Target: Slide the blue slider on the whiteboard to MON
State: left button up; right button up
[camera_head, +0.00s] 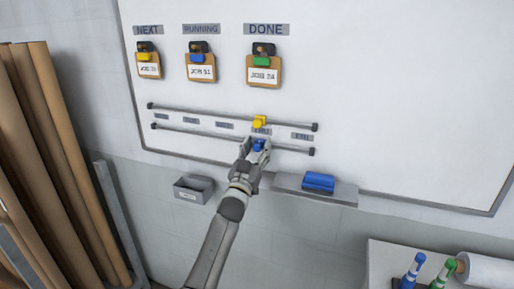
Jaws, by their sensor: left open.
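The whiteboard (390,110) fills the upper part of the view. Two horizontal rails run across its lower part, with a row of small day labels between them that are too small to read. A yellow slider (260,121) sits on the upper rail, right of the middle. The blue slider (259,146) is on the lower rail (200,135), just below the yellow one. My left gripper (258,147) is open at the blue slider, with its fingers on either side of it. Whether they touch it cannot be told. My right gripper is not in view.
Clipboards hang under NEXT (148,62), RUNNING (202,65) and DONE (264,68). A ledge (340,194) with a blue eraser (319,181) is right of my gripper. A small grey box (193,189) is to its left. Brown rolls (50,150) stand at far left.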

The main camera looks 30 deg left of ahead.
pick_arm(q)
jog(key=shift+c, duration=0.5)
grip_shut()
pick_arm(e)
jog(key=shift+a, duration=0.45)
pick_arm(q)
jog(key=shift+a, duration=0.1)
